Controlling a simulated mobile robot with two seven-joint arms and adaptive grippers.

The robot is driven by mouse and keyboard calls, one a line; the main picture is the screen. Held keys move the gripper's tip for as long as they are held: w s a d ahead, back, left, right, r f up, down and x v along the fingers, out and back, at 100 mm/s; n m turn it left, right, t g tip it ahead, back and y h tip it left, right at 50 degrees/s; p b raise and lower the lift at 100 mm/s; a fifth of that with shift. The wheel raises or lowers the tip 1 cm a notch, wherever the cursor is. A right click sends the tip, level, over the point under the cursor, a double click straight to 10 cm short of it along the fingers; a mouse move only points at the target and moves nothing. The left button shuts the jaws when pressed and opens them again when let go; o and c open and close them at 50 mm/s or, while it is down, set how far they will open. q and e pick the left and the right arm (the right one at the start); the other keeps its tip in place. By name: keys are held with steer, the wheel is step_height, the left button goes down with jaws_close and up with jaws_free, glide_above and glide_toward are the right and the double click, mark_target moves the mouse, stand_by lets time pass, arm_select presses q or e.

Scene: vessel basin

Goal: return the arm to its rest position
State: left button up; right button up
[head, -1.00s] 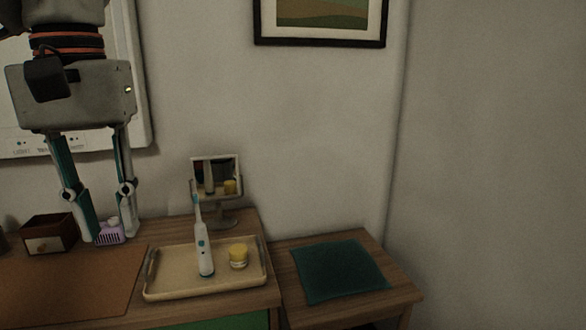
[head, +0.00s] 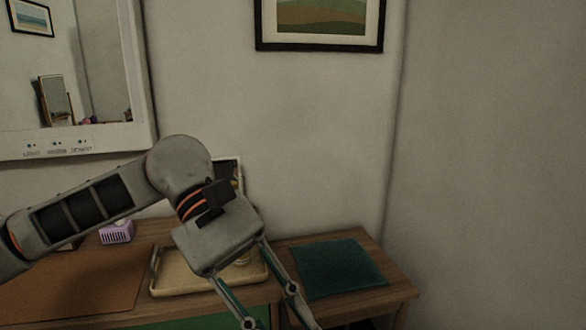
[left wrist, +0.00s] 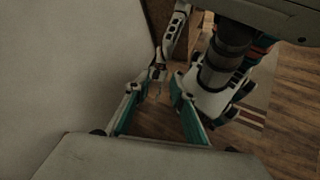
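My left arm (head: 95,205) reaches in from the left in the head view. Its gripper (head: 280,322) points down in front of the tray, with fingers apart and nothing seen between them; the tips run to the picture's lower edge. In the left wrist view the left gripper (left wrist: 156,84) also has its two teal fingers apart, with brown floor between them. No right gripper shows in the head view. A white and black arm part of mine shows beyond the fingers in the wrist view, but its end is too small and dark to read.
A beige tray (head: 160,284) lies on the wooden table, partly behind my gripper. A purple box (head: 116,233) stands at the back left. A small mirror (head: 236,166) is mostly hidden by my arm. Walls stand behind and right.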

arm_select(q)
steer(key=s+d+r+n+g+h, duration=0.1)
steer(key=d+r+n+g+h, duration=0.2)
steer(key=d+n+h, duration=0.35)
steer(key=w+a+f+n+t+h+p, duration=0.2)
steer(key=w+n+t+h, duration=1.05)
steer(key=n, duration=0.85)
steer(key=w+a+f+n+t+y, duration=0.2)
steer(key=a+f+n+t+y, duration=0.3)
steer(key=f+n+t+y, duration=0.4)
steer(key=w+a+f+n+t+y, duration=0.2)
steer(key=a+f+n+t+y, duration=0.45)
steer(key=f+n, duration=0.55)
steer(key=s+a+f+n+g+y, duration=0.2)
steer(key=s+a+f+n+y, duration=0.1)
steer(key=s+f, duration=0.3)
steer(key=s+a+f+n+g+y+p, duration=0.1)
steer(key=s+a+f+n+g+y, duration=0.2)
steer(key=f, duration=0.8)
steer(key=s+a+f+n+g+y, duration=0.2)
steer(key=s+a+f+n+y, duration=0.1)
steer(key=s+a+f+n, duration=0.3)
steer(key=s+f+n, duration=0.2)
steer(key=s+f, duration=0.1)
steer(key=shift+s+a+f+g+p, duration=0.25)
steer(key=shift+s+g+p, duration=0.05)
steer(key=shift+s, duration=0.05)
